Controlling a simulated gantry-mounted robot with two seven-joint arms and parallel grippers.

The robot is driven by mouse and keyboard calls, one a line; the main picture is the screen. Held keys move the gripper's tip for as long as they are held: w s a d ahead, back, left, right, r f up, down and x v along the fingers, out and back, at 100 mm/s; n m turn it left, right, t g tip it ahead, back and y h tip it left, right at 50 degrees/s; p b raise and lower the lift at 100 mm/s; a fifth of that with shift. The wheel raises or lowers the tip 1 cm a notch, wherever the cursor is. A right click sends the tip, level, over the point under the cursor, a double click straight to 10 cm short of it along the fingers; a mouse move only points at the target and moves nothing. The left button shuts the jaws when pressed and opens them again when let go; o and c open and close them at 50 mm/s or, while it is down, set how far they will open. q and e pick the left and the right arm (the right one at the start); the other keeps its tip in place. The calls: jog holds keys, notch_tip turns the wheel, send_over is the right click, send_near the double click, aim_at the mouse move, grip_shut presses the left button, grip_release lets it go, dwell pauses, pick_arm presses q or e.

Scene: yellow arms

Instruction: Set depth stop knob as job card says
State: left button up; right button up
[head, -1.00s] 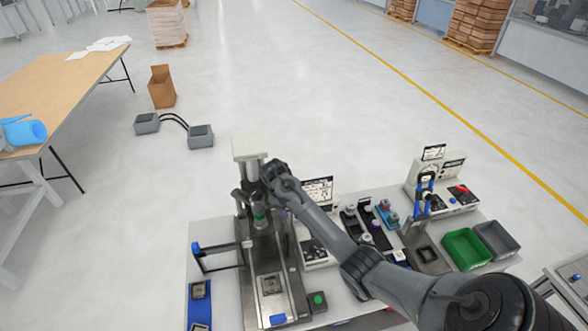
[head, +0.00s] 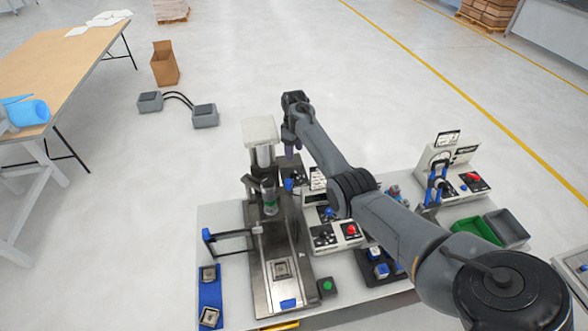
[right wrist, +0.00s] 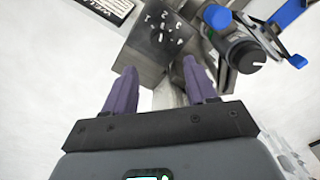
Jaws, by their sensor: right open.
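The press (head: 259,135) stands at the back left of the bench, with a green-banded spindle (head: 271,200). My right gripper (head: 292,152) is at the right of the press head, its purple fingers pointing down in the head view. In the right wrist view its fingers (right wrist: 160,70) are apart and empty. Beyond them is a metal block with a numbered dial face (right wrist: 165,30). A black knob (right wrist: 245,55) with a white pointer line sits to the right, clear of the fingers. Which of these is the depth stop knob is unclear. A printed card (head: 318,179) is partly hidden by my arm.
A control box with a red button (head: 351,229) stands right of the press. A blue tray (head: 210,292) holds metal parts at the left. A second station (head: 450,165) and bins (head: 505,228) stand at the right. Open floor lies behind the bench.

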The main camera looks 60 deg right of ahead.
jog(key=b, duration=0.2)
send_over(294, 171)
notch_tip(294, 171, down, 6)
jog(key=shift+f, duration=0.15)
notch_tip(294, 171, down, 3)
jog(key=b, duration=0.3)
jog(key=shift+f+b, duration=0.6)
jog(key=shift+b, duration=0.05)
jog(key=c, duration=1.1)
jog(key=shift+o, duration=0.2)
